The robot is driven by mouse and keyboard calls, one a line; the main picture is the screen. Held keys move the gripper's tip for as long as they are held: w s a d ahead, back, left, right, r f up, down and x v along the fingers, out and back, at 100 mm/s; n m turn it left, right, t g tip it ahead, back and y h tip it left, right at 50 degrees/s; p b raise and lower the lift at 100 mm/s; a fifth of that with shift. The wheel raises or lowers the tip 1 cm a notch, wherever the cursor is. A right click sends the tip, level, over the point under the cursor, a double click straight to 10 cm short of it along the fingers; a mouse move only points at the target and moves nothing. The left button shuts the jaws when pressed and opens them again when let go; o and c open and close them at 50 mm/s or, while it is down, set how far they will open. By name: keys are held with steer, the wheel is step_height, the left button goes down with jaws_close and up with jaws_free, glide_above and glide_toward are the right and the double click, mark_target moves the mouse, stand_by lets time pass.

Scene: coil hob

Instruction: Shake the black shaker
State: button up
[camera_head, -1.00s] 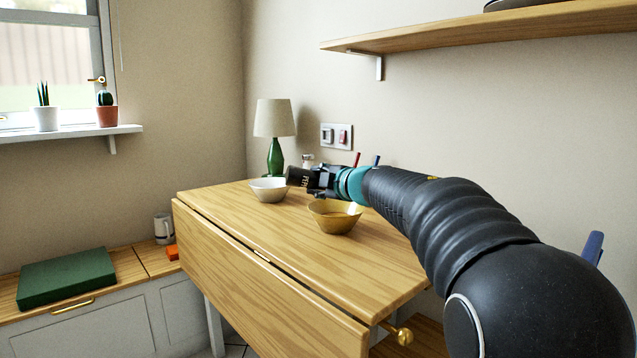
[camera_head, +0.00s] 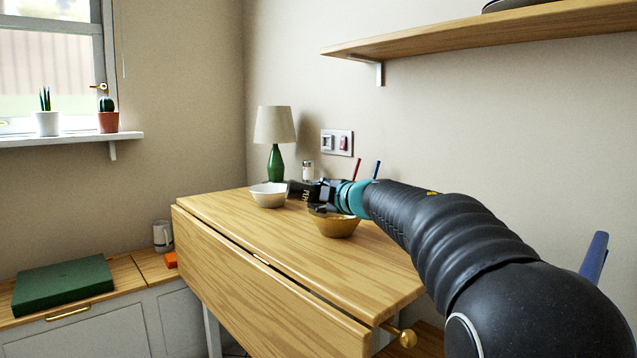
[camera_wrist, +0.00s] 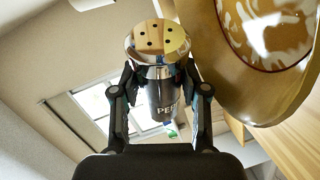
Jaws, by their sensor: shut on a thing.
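The black shaker (camera_head: 302,191) is dark, with pale letters on its side and a shiny lid with several holes, seen in the wrist view (camera_wrist: 158,40). My gripper (camera_wrist: 160,92) is shut on the shaker's body, with one finger on each side. In the head view my gripper (camera_head: 312,193) holds it above the table, by the far rim of the ochre bowl (camera_head: 337,228). The shaker looks tilted well away from upright. The bowl, with pale mottled contents, fills the right of the wrist view (camera_wrist: 225,85). I cannot see any grains falling.
A white bowl (camera_head: 268,197) stands just left of the shaker on the wooden table (camera_head: 260,232). A clear shaker with a metal cap (camera_head: 307,171) and a green lamp (camera_head: 275,160) stand behind. A wooden shelf (camera_head: 480,37) juts out above my arm.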

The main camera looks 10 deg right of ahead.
mark_target(318, 188)
steer(key=shift+s+r, duration=0.1)
steer(key=shift+r, duration=3)
step_height(318, 188, down, 6)
steer(key=shift+r, duration=0.1)
